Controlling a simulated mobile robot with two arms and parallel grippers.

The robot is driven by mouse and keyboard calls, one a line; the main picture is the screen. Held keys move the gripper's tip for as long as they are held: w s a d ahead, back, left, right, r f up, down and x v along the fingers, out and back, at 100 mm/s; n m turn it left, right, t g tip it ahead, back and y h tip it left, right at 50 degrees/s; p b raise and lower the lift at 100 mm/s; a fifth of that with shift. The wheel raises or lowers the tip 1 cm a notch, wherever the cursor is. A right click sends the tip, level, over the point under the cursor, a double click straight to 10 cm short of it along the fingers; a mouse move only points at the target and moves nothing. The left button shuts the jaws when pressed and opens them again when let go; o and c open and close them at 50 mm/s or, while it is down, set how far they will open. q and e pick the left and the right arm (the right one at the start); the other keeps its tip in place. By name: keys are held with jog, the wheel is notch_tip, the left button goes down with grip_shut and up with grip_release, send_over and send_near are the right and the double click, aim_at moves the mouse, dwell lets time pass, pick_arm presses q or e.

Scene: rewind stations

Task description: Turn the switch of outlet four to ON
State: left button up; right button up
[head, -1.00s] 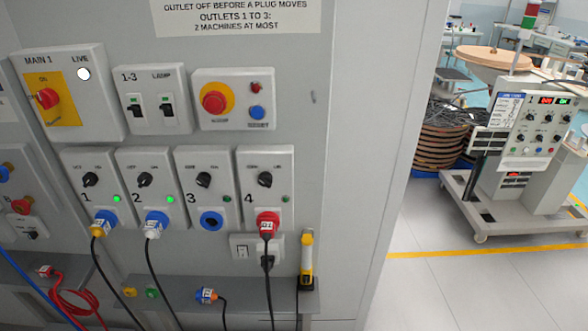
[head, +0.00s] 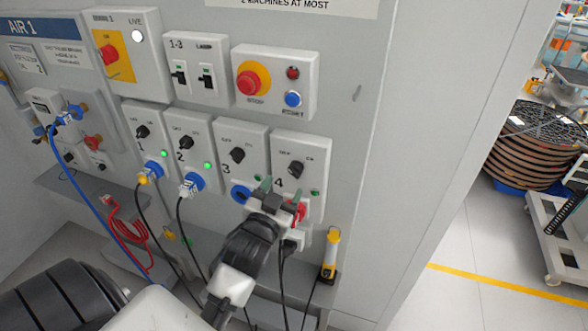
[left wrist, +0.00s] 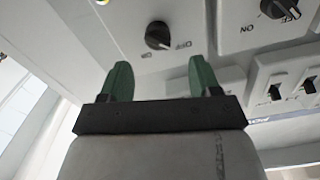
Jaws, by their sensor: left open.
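The switch of outlet four (head: 295,169) is a black rotary knob on the rightmost outlet box (head: 315,150). Its small green lamp (head: 314,192) looks dark. My left gripper (head: 282,198) is open and empty, with green fingertips, just below and in front of the knob. It hides part of the box and most of the red plug (head: 301,207). In the left wrist view the knob (left wrist: 158,35) lies ahead between the open fingers (left wrist: 158,80), apart from them. My right gripper is not in view.
The outlet three knob (head: 237,155) is close to the left. Outlets one and two have lit green lamps. A red emergency button (head: 248,83) and blue button (head: 292,99) sit above. A yellow-black tool (head: 330,254) stands at the shelf's right end. Cables hang below.

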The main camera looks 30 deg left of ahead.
aim_at(293, 173)
pick_arm(q)
jog(key=x, duration=0.2)
jog(key=p+x, duration=0.1)
jog(key=x, duration=0.2)
jog(key=shift+w+d, duration=0.1)
jog(key=shift+d, duration=0.1)
jog(key=shift+w+a, duration=0.25)
jog(key=shift+w, duration=0.4)
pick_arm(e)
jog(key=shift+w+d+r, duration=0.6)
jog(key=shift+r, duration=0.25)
pick_arm(q)
jog(key=shift+c, duration=0.3)
jog(key=c, duration=0.8)
jog(key=shift+c, duration=0.2)
